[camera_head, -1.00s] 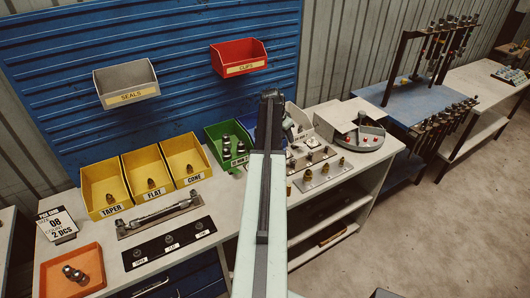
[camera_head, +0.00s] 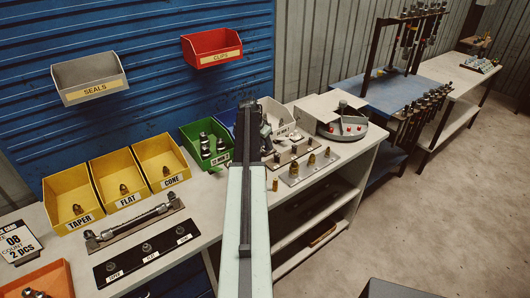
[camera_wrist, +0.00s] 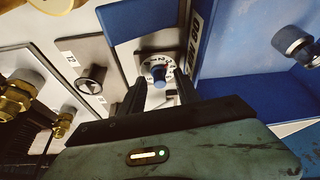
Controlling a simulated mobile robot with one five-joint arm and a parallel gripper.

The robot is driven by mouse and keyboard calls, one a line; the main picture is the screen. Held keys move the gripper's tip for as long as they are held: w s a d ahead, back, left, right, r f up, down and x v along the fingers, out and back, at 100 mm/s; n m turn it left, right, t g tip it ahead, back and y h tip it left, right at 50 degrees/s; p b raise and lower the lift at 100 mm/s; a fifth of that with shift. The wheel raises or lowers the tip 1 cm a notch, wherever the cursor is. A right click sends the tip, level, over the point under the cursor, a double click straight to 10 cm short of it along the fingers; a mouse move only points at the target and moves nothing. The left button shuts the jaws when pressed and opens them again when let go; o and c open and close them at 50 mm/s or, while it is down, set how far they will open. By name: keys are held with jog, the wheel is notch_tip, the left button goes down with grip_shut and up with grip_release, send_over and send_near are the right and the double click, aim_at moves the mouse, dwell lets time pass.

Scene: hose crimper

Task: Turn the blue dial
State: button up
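The blue dial (camera_wrist: 159,76) shows in the wrist view, on a round white numbered scale set in a grey panel. My gripper (camera_wrist: 158,92) is open, with its two dark fingers pointing toward the dial, one on each side in the picture. Nothing shows between the fingers except the dial beyond them; I cannot tell whether they touch it. In the head view my gripper (camera_head: 249,108) is over the back of the bench and hides the dial.
A black knob (camera_wrist: 92,86) sits left of the dial, with brass fittings (camera_wrist: 18,98) farther left. A blue bin (camera_wrist: 242,52) stands close on the right. In the head view, a green bin (camera_head: 205,145) and a round grey tray (camera_head: 342,132) flank my arm.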

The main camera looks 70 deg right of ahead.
jog(key=shift+d+f, duration=0.1)
jog(key=shift+f, duration=0.1)
grip_shut()
jog(key=shift+s, duration=0.1)
jog(key=shift+n, duration=0.3)
jog(key=n+t, duration=0.1)
jog(key=n, duration=0.1)
jog(key=n+t, duration=0.1)
jog(key=n, duration=0.2)
jog(key=shift+h, duration=0.3)
jog(key=n+t, duration=0.1)
jog(key=n, duration=0.2)
jog(key=n+t, duration=0.1)
jog(key=n, duration=0.2)
jog(key=shift+s+d+y, duration=0.1)
jog(key=shift+y, duration=0.3)
jog(key=shift+t, duration=0.3)
